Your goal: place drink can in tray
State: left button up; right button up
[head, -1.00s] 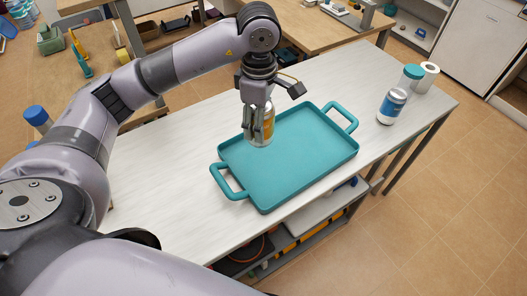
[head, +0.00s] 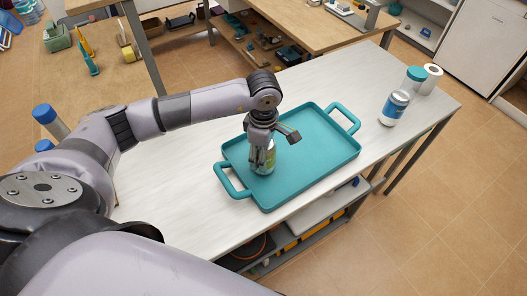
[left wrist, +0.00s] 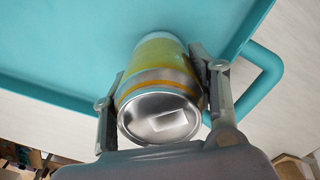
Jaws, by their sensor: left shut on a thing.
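The drink can (head: 270,158), yellow and green with a silver top, is upright between the fingers of my left gripper (head: 262,160). In the left wrist view the can (left wrist: 158,90) shows its silver lid end toward the camera, with a finger of my left gripper (left wrist: 160,95) against each side. The teal tray (head: 313,152) with two handles lies on the white table. The can is over the left part of the tray, near the left handle. I cannot tell whether its base touches the tray floor. My right gripper is not in view.
A white and blue container (head: 394,108), a teal-lidded jar (head: 414,80) and a white paper roll (head: 431,79) stand at the table's right end. The white table (head: 180,190) is bare left of the tray. A shelf below holds several items.

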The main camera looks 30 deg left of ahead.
pick_arm(q)
jog(key=shift+f, duration=0.15)
jog(key=o, duration=1.2)
jog(key=shift+o, duration=1.3)
jog(key=shift+r, duration=0.35)
notch_tip(320, 180, up, 12)
jog(key=shift+f+b, duration=0.15)
jog(key=shift+b, duration=0.85)
